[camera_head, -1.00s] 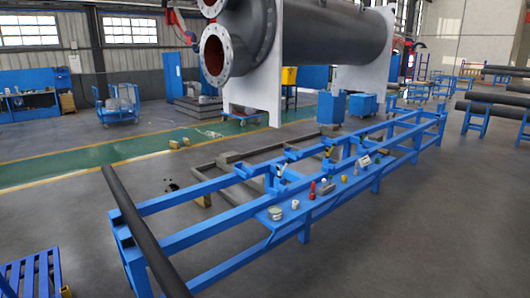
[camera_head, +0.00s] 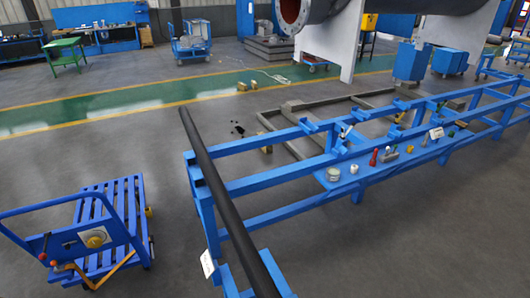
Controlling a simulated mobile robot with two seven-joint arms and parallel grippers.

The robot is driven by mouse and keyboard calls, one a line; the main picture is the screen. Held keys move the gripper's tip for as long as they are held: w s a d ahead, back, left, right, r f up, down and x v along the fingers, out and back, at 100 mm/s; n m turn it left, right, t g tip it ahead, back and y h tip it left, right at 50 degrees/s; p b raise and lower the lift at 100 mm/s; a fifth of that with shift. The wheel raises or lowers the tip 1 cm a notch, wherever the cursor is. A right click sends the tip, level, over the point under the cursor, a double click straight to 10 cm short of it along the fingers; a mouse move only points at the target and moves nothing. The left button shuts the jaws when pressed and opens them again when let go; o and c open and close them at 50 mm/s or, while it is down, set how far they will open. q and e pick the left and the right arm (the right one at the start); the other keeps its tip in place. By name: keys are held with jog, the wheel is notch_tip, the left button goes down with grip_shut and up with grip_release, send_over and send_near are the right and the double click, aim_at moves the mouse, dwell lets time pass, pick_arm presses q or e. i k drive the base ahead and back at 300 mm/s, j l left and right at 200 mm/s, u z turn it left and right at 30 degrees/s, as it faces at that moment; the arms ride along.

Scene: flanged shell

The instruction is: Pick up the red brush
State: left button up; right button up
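A small upright red item (camera_head: 373,158) stands on the blue shelf of the long blue rack (camera_head: 290,182), right of centre. It is too small in the picture to tell whether it is the red brush. A whitish round tin (camera_head: 332,174) stands to its left, and a small light-coloured item (camera_head: 354,169) sits between the two. A grey item (camera_head: 390,155) is just to its right. Neither of my grippers is in view.
A long dark pipe (camera_head: 222,190) lies across the rack's left end. A blue slatted cart (camera_head: 110,225) stands at the lower left. A green table (camera_head: 66,52) is at the back left. The grey floor at the lower right is clear.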

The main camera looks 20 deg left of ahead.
aim_at(375, 152)
jog(key=i+l, duration=0.3)
jog(key=i, duration=0.15)
jog(key=i+l+z, duration=0.1)
jog(key=i+l, duration=0.45)
jog(key=i, duration=0.3)
jog(key=i+l, duration=0.25)
jog(key=i, duration=0.15)
jog(key=z, duration=5.25)
jog(key=u, duration=5.2)
